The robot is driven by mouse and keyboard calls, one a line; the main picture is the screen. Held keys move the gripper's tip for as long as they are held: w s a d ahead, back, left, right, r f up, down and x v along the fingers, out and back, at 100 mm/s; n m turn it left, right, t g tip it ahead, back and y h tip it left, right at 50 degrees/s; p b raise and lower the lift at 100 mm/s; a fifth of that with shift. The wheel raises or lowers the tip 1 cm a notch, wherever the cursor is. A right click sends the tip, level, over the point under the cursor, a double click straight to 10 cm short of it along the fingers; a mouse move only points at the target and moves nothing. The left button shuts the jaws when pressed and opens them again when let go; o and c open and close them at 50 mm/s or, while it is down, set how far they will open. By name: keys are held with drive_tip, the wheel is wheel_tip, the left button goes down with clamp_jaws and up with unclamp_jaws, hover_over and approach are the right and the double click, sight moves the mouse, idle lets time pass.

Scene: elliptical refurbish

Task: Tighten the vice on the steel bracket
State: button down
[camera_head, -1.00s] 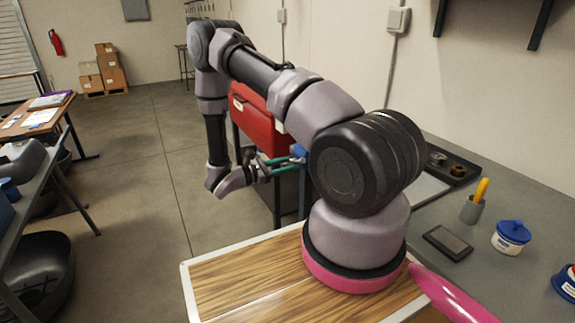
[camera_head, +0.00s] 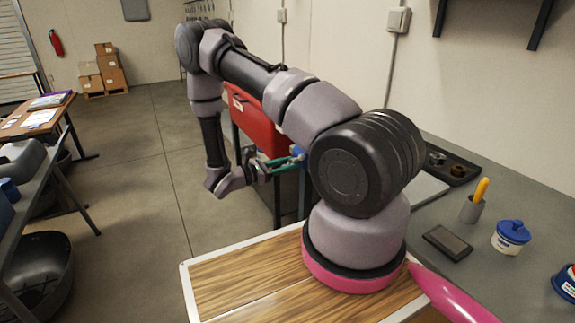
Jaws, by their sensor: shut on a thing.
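My gripper (camera_head: 288,165) has teal fingers and reaches right from the wrist, at the edge of the workbench in the middle of the view. A small blue part (camera_head: 298,152), which looks like part of the vice, shows at the fingertips. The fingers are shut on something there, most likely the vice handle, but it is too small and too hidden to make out. My own arm covers the rest of the vice. The steel bracket cannot be seen.
A red box (camera_head: 258,122) stands just behind my forearm. The concrete floor (camera_head: 140,210) to the left is open.

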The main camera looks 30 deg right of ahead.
drive_tip(key=n, duration=0.4)
drive_tip(key=shift+a+n, duration=0.1)
drive_tip(key=shift+n, duration=0.2)
drive_tip(key=shift+f+n, duration=0.1)
drive_tip(key=shift+n, duration=6.7)
drive_tip(key=shift+c, duration=2.4)
unclamp_jaws()
drive_tip(key=shift+a, duration=0.15)
